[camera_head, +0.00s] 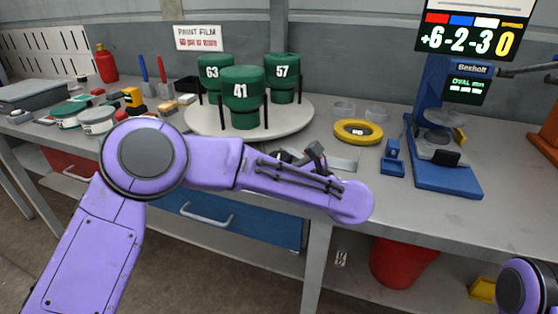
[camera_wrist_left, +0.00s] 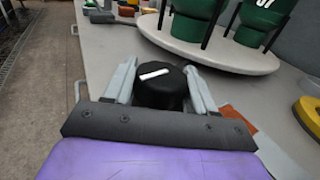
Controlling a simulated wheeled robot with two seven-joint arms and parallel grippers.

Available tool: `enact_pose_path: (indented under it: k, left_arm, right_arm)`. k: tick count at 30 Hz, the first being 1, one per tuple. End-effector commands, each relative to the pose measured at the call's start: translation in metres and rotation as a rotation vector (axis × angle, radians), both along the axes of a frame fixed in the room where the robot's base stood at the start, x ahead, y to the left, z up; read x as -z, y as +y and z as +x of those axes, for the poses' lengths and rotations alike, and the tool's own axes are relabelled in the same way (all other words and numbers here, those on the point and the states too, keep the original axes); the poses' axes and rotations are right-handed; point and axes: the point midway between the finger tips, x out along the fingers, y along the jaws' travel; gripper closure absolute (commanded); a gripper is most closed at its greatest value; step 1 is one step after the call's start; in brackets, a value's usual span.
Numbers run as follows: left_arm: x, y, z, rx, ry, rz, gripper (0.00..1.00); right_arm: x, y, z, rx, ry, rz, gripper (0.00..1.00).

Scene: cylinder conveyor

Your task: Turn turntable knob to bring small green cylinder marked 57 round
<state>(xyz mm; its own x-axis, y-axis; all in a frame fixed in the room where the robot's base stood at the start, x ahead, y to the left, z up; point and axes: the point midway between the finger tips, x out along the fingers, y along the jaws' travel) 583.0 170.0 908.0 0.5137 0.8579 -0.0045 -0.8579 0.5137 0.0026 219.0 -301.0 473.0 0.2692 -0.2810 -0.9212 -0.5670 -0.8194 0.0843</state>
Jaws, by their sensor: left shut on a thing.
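The round pale turntable (camera_head: 200,122) stands on the bench and carries three dark green cylinders between black posts. The cylinder marked 57 (camera_head: 282,72) is at its back right, the one marked 63 (camera_head: 214,72) at its back left and the one marked 41 (camera_head: 242,92) at its front. In the left wrist view my left gripper (camera_wrist_left: 160,75) is shut on a black knob (camera_wrist_left: 158,92) with a white stripe on top, one finger on each side. The turntable rim (camera_wrist_left: 190,52) lies just beyond. In the head view my forearm hides the knob. My right gripper is out of view.
A yellow ring (camera_head: 358,131) and clear dishes lie right of the turntable. A blue press-like stand (camera_head: 440,140) is farther right. Tins, tools and a red bottle (camera_head: 106,63) crowd the left. The bench's front edge runs below my left forearm.

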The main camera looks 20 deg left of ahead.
Motion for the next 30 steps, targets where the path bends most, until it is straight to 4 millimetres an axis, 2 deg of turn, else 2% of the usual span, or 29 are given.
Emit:
enact_pose_path:
  k: [1,21,22,23,30]
  left_arm:
    - [-0.0081,0.0001,0.0026,0.002,-0.016,0.005,0.75]
    - [-0.0078,0.0002,0.0026,-0.031,-0.014,0.007,0.75]
    - [-0.0081,0.0003,0.0027,-0.031,-0.014,0.006,0.34]
    - [-0.0081,0.0003,0.0027,-0.031,-0.014,0.006,0.25]
    - [-0.0046,0.0001,0.0015,-0.033,-0.008,0.004,0.23]
  right_arm:
    - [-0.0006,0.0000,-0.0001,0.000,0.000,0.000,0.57]
    - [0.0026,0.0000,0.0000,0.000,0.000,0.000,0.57]
    - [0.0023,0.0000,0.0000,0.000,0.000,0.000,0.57]
    - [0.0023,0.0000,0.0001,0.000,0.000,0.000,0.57]
    - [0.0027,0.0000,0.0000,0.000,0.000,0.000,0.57]
